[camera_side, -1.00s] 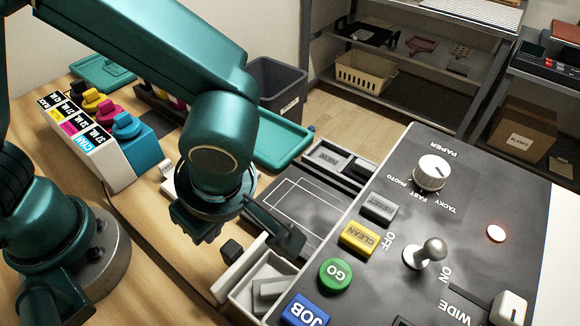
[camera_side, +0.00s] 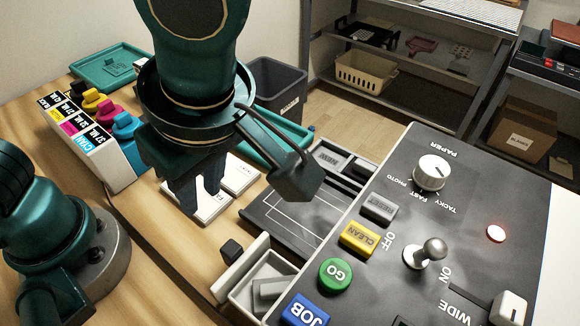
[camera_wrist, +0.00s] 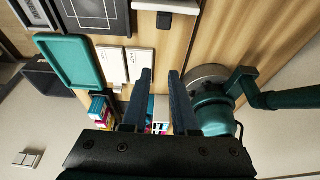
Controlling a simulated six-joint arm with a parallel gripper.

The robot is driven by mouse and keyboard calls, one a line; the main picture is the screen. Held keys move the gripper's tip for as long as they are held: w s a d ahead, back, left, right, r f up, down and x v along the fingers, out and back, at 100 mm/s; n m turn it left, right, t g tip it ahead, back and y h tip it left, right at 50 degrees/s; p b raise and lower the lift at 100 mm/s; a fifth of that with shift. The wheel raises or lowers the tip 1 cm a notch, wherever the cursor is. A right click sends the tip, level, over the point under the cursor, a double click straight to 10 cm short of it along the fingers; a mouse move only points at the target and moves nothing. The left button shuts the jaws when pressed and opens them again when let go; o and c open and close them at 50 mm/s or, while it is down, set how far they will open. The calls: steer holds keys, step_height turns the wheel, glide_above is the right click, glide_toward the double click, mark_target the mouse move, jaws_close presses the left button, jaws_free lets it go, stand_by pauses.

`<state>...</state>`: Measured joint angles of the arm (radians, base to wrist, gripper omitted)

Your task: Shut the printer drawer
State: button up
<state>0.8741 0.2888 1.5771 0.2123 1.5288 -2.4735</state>
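The printer drawer (camera_side: 238,300) is pale grey and stands open at the left side of the dark printer panel (camera_side: 325,245). Its front plate (camera_side: 240,268) carries a small dark knob (camera_side: 231,250), and a grey piece (camera_side: 268,288) lies inside. The knob (camera_wrist: 164,20) and front plate (camera_wrist: 175,5) also show at the top of the wrist view. My gripper (camera_side: 202,203) is above the table, up and left of the knob and apart from it. In the wrist view my gripper's two fingers (camera_wrist: 161,71) are spread with nothing between them.
White tiles (camera_wrist: 111,65) lie on the wooden table below my gripper. A teal tray (camera_wrist: 70,60) is beyond them. An ink cartridge rack (camera_side: 95,145) stands at left. Bare wood (camera_side: 165,240) lies left of the drawer knob.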

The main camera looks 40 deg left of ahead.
mark_target(233, 249)
steer(key=o, duration=0.4)
steer(key=d+f+h, duration=0.2)
steer(key=f, duration=0.1)
steer(key=d+f+h, duration=0.1)
steer(key=shift+f+m, duration=0.25)
steer(key=shift+m, duration=0.15)
steer(key=shift+c, duration=0.2)
steer(key=shift+f+h, duration=0.3)
steer(key=shift+f, duration=0.1)
steer(key=shift+s+a+f+n, duration=0.1)
steer(key=shift+a+f+n, duration=0.25)
steer(key=shift+f+n, duration=0.05)
steer(key=shift+f, duration=2.35)
jaws_close()
steer(key=shift+d, duration=0.1)
